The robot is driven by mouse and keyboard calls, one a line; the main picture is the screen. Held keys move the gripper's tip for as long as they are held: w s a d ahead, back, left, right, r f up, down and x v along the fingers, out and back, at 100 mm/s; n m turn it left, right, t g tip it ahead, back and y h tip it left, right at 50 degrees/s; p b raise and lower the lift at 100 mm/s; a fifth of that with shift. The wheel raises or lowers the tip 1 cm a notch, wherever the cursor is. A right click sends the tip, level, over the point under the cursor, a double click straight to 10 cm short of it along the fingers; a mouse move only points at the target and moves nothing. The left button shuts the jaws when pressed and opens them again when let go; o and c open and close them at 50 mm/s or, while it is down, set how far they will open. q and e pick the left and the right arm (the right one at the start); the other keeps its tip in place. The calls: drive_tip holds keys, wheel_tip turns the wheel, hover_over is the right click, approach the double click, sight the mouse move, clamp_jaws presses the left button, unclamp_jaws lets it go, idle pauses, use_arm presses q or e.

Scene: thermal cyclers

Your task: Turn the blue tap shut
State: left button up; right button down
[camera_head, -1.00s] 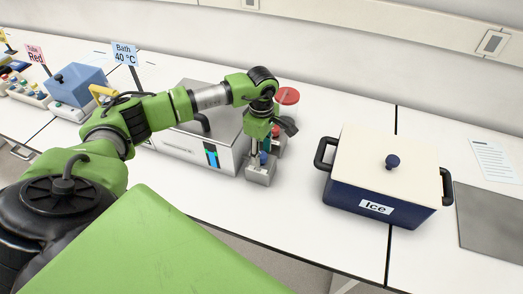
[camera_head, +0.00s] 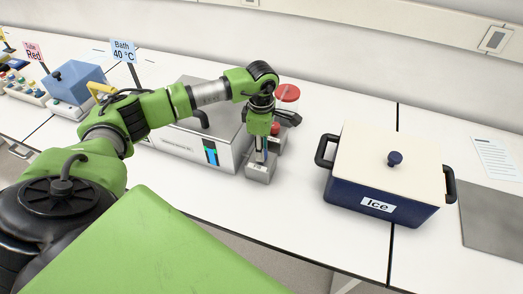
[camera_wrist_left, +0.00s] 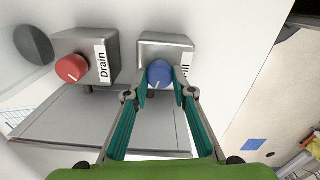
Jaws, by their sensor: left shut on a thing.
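The blue tap (camera_wrist_left: 159,74) is a round knob on a grey block (camera_wrist_left: 150,47) with a partly covered label ending in "ill". My left gripper (camera_wrist_left: 159,92) has a fingertip on each side of the blue knob and is shut on it. In the head view, my left gripper (camera_head: 265,150) points down at the small grey block (camera_head: 260,170) beside the water bath, and it mostly hides the blue knob there. My right gripper is not in view.
A red knob (camera_wrist_left: 71,67) on a block labelled "Drain" sits close to the left of the blue one. The silver bath (camera_head: 215,130) stands left of my gripper. The dark blue "Ice" box (camera_head: 375,205) stands to the right, with bare bench between.

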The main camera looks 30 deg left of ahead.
use_arm(q)
drive_tip(key=n+b, duration=0.1)
drive_tip(key=n, duration=0.2)
drive_tip(key=shift+n, duration=0.4)
drive_tip(key=n+b, duration=0.1)
drive_tip(key=n, duration=0.1)
drive_tip(key=shift+n, duration=0.4)
drive_tip(key=n+b, duration=0.1)
drive_tip(key=n, duration=0.2)
drive_tip(key=shift+n, duration=1.5)
drive_tip(key=o, duration=1.1)
wheel_tip(320, 180, up, 12)
